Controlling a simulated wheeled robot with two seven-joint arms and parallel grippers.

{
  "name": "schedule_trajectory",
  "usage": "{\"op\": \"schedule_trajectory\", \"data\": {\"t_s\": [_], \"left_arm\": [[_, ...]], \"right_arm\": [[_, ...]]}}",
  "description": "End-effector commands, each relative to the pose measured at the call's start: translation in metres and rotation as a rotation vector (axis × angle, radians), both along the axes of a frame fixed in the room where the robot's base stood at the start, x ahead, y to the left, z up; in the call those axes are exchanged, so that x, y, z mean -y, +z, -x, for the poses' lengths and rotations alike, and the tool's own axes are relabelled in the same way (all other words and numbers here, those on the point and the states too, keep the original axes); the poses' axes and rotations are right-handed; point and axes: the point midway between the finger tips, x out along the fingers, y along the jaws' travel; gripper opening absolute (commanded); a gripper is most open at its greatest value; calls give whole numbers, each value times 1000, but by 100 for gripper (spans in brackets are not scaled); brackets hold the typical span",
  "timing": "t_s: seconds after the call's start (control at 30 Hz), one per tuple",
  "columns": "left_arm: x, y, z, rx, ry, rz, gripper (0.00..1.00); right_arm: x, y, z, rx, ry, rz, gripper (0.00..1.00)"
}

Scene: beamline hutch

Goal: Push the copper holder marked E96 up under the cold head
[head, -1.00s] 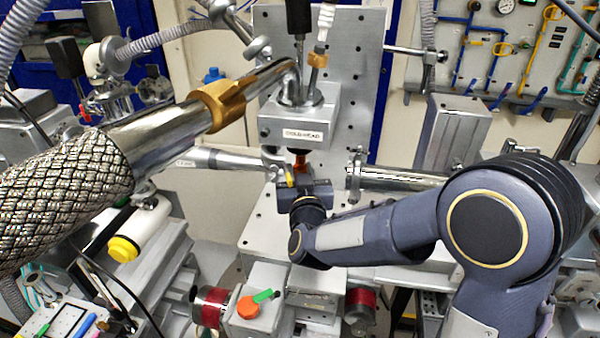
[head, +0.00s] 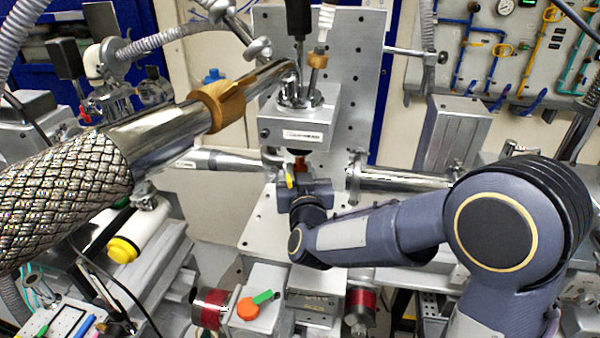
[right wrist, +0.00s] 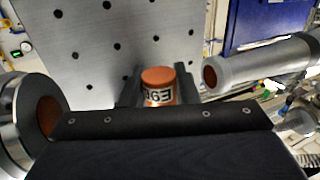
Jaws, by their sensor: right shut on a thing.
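The copper holder marked E96 (right wrist: 158,88) stands between the fingers of my right gripper (right wrist: 157,92) in the right wrist view, its label upside down there. In the head view a small part of the copper holder (head: 300,164) shows above my right gripper (head: 299,180), just under the cold head (head: 300,125), a grey block with a label plate. My right gripper is shut on the holder. Whether the holder's top touches the cold head cannot be told. My left gripper is not in view.
Metal tubes flank the gripper left (right wrist: 38,118) and right (right wrist: 260,65). A perforated plate (head: 350,90) stands behind. A large braided hose (head: 60,195) with a metal pipe crosses the left foreground. A stage with an orange knob (head: 247,308) sits below.

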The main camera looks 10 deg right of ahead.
Motion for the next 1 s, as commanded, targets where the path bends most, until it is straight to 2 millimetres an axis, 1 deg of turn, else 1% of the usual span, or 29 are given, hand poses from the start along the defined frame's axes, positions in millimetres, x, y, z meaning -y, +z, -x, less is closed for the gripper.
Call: {"op": "schedule_trajectory", "data": {"t_s": [1.0], "left_arm": [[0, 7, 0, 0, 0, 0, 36]], "right_arm": [[0, 10, 0, 1, 0, -1, 13]]}}
